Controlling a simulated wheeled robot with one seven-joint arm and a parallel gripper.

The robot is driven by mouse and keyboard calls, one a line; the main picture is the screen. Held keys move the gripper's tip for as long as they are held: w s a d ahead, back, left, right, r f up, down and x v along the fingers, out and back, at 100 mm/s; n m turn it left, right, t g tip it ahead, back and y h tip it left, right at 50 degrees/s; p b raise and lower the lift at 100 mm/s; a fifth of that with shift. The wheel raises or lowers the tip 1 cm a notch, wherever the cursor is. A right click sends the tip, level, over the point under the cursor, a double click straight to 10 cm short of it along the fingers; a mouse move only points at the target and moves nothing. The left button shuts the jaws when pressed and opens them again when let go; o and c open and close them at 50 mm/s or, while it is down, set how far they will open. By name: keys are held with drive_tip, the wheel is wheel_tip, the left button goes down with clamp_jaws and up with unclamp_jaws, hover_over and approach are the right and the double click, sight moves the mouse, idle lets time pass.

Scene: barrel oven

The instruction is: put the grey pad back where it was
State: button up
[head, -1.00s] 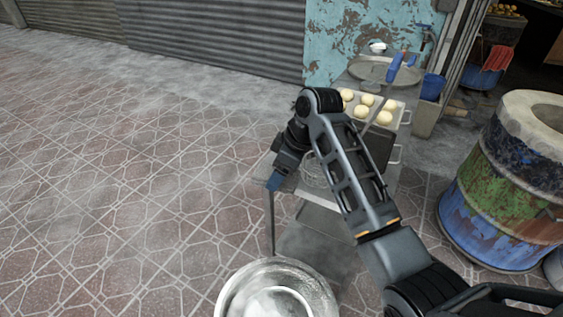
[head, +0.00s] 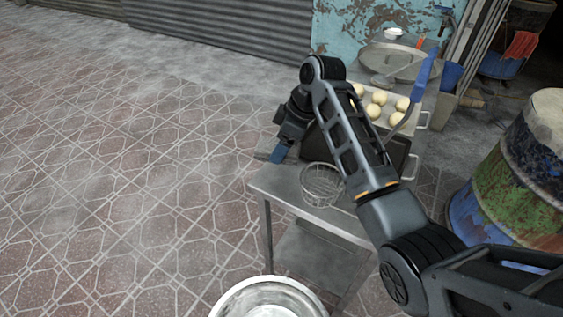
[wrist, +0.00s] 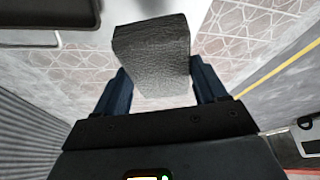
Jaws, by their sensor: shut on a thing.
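The grey pad (wrist: 152,55) is a rough, textured block. It is held between the blue fingers of my gripper (wrist: 160,82) in the wrist view. In the head view my gripper (head: 279,153) is at the left edge of the metal table (head: 275,188), and a grey piece of the pad (head: 265,147) shows beside the blue finger. The pad is held up with tiled floor behind it in the wrist view. My arm hides part of the table.
On the table are a wire basket (head: 322,185), a dark tray (head: 396,152), a tray of several dough balls (head: 398,130) and a round pan (head: 395,62). A metal bowl (head: 268,300) is at the bottom. The painted barrel oven (head: 505,185) stands right. The floor at left is clear.

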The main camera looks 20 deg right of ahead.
sight(292, 148)
drive_tip(key=shift+f+p, duration=0.3)
drive_tip(key=shift+f, duration=3.3)
drive_tip(key=shift+f, duration=0.1)
drive_tip(key=o, duration=1)
drive_tip(key=v, duration=1.2)
drive_tip(key=shift+a+b, duration=0.1)
drive_tip(key=shift+b, duration=0.25)
